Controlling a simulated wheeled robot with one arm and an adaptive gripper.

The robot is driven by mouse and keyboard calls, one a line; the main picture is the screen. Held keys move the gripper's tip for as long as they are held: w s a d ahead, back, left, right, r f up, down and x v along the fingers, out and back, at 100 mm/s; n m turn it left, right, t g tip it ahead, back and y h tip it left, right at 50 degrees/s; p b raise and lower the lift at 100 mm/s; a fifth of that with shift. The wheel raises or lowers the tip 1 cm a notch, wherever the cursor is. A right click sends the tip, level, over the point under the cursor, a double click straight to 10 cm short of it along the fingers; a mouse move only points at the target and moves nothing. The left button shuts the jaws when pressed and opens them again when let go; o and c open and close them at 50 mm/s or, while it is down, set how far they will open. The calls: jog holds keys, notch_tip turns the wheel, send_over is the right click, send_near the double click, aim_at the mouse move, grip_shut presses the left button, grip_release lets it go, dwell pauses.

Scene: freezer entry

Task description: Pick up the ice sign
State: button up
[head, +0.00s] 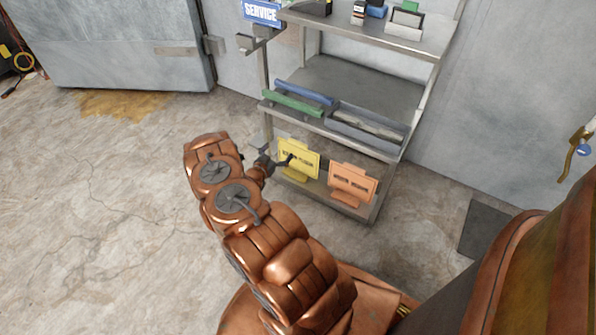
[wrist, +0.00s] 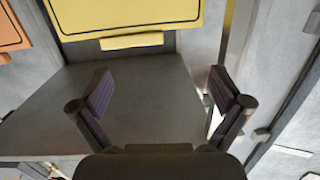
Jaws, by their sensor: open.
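A yellow sign (head: 299,160) stands on the bottom shelf of the metal rack, with dark lettering too small to read. An orange sign (head: 352,184) stands to its right; its lettering is also unreadable, so I cannot tell which is the ice sign. My gripper (head: 283,162) is at the left edge of the yellow sign and overlaps it in the head view. In the wrist view my gripper (wrist: 160,85) is open, with nothing between its fingers. The yellow sign (wrist: 130,14) lies above the fingertips there, cut by the top edge. The orange sign (wrist: 14,32) shows at top left.
The metal rack (head: 350,88) has higher shelves with green and blue long items (head: 292,103) and small boxes on top. A blue SERVICE sign (head: 261,12) is at its upper left. The floor (head: 110,200) to the left is clear. A grey door (head: 130,40) stands behind.

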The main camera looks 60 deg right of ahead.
aim_at(297, 144)
jog(key=shift+g+h, duration=0.6)
jog(key=shift+s+d+f+b, duration=0.3)
jog(key=shift+s+d, duration=0.3)
jog(key=shift+d, duration=0.25)
jog(key=shift+s+d+f+b, duration=0.25)
jog(key=shift+s+d+b, duration=0.25)
jog(key=shift+d, duration=0.3)
jog(key=shift+s+d+f+b, duration=0.25)
jog(key=shift+s+d, duration=0.4)
jog(key=shift+d, duration=0.2)
jog(key=d+b, duration=0.1)
jog(key=d, duration=0.2)
jog(key=shift+w+d, duration=0.1)
jog(key=shift+w+d+r, duration=0.1)
jog(key=shift+d+r, duration=0.1)
jog(key=shift+d, duration=0.25)
jog(key=shift+c, duration=0.4)
jog(key=c, duration=1.4)
